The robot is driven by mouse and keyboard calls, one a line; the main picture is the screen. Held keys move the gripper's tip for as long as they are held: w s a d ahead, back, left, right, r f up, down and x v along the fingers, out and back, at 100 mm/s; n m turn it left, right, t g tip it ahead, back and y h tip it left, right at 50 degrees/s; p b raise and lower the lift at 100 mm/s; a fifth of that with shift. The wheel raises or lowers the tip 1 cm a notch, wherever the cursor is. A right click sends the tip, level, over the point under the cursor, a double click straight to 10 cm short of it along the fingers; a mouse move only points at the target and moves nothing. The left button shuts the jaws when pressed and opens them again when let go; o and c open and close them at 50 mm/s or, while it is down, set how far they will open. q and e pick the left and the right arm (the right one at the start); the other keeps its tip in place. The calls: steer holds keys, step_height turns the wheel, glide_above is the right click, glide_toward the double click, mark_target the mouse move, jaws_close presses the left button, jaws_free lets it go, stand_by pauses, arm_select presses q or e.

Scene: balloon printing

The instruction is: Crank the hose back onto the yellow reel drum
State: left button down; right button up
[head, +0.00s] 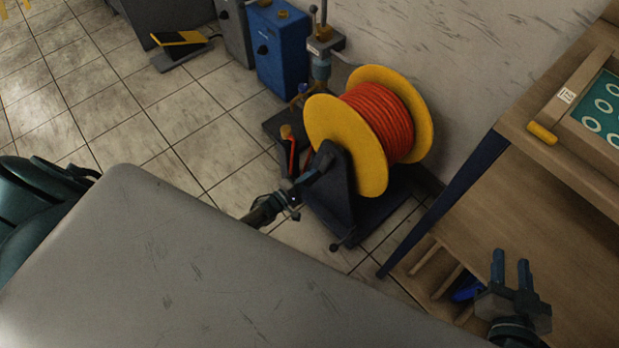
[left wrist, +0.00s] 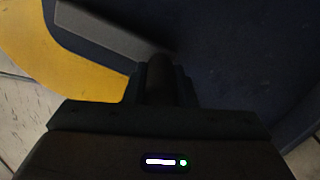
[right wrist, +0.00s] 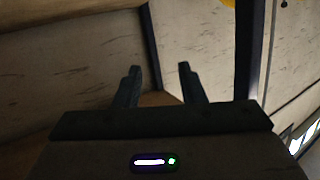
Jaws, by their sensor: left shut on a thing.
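The yellow reel drum (head: 347,143) stands on a dark frame (head: 333,195) on the floor, with orange-red hose (head: 382,122) wound around its core. A short orange-red piece (head: 292,157) shows at the drum's left side. My left gripper (head: 316,170) is at the near side of the reel, shut on the dark crank handle (left wrist: 158,80), which shows between its fingers in the left wrist view. The crank is largely hidden in the head view. My right gripper (head: 511,262) is open and empty, near the wooden table; its fingers also show apart in the right wrist view (right wrist: 158,75).
A wooden table (head: 545,185) with a framed screen (head: 602,105) stands at the right. A blue box (head: 281,48) and a grey box stand behind the reel by the wall. A black-and-yellow pedal (head: 179,40) lies on the floor. Tiled floor (head: 130,110) is clear at left.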

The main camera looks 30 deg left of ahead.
arm_select(q)
steer(key=shift+d+r, duration=0.1)
steer(key=shift+r, duration=0.1)
steer(key=c, duration=1.2)
jaws_free()
steer(key=shift+r, duration=0.1)
arm_select(e)
steer(key=shift+s+r, duration=0.1)
arm_select(q)
steer(key=shift+s, duration=0.15)
steer(key=p+v, duration=0.2)
steer(key=v, duration=0.8)
steer(key=shift+s+a, duration=0.2)
arm_select(e)
steer(key=s+f+g, duration=0.6)
steer(key=f, duration=0.1)
steer(key=shift+s+a+f, duration=0.35)
steer(key=shift+s+a, duration=0.05)
steer(key=shift+a, duration=0.05)
